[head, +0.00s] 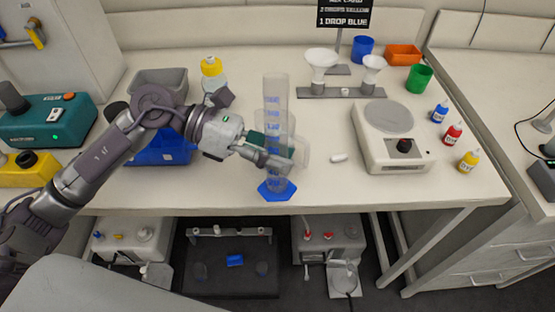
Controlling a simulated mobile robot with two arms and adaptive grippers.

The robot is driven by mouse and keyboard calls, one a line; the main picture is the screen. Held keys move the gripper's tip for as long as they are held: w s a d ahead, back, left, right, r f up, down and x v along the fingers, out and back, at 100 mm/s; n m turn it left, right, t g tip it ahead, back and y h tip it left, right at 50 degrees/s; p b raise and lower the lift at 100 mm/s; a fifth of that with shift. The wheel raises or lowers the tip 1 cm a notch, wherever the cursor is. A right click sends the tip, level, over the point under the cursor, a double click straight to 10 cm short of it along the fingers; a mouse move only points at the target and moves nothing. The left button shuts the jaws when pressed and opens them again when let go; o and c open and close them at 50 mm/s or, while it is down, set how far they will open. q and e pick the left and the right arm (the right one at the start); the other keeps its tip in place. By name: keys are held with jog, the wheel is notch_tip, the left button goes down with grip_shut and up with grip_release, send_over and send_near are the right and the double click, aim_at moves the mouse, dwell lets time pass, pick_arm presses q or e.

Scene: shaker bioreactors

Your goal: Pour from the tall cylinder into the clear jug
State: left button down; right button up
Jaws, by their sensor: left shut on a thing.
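The tall cylinder (276,98) is clear with blue markings and a blue six-sided foot (277,189). It is upright near the front edge of the table. My left gripper (277,152) comes in from the left and is shut on the cylinder at its lower middle. I cannot tell whether the foot touches the table. A pale see-through shape (301,142) shows just right of and behind the cylinder. It may be the clear jug, but the cylinder and gripper hide much of it. My right gripper is not in view.
A balance (393,153) stands right of the cylinder, with a small white piece (339,158) between them. Funnels in a rack (333,92) stand behind. Small dropper bottles (453,138) line the right side. A blue bin (150,155) and yellow-capped bottle (212,72) are left.

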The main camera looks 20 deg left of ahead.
pick_arm(q)
jog(key=shift+w+a+f+m+t+y+b, duration=0.25)
jog(key=shift+w+f+m+b, duration=0.2)
jog(key=shift+w+b, duration=0.5)
jog(key=shift+w+a+f+m+t+y+b, duration=0.15)
jog(key=shift+w+f+m+t+b, duration=0.3)
jog(key=shift+b, duration=0.8)
jog(key=shift+w+a+r+m+b, duration=0.15)
jog(key=shift+w+m+b, duration=0.15)
jog(key=shift+w+b, duration=0.25)
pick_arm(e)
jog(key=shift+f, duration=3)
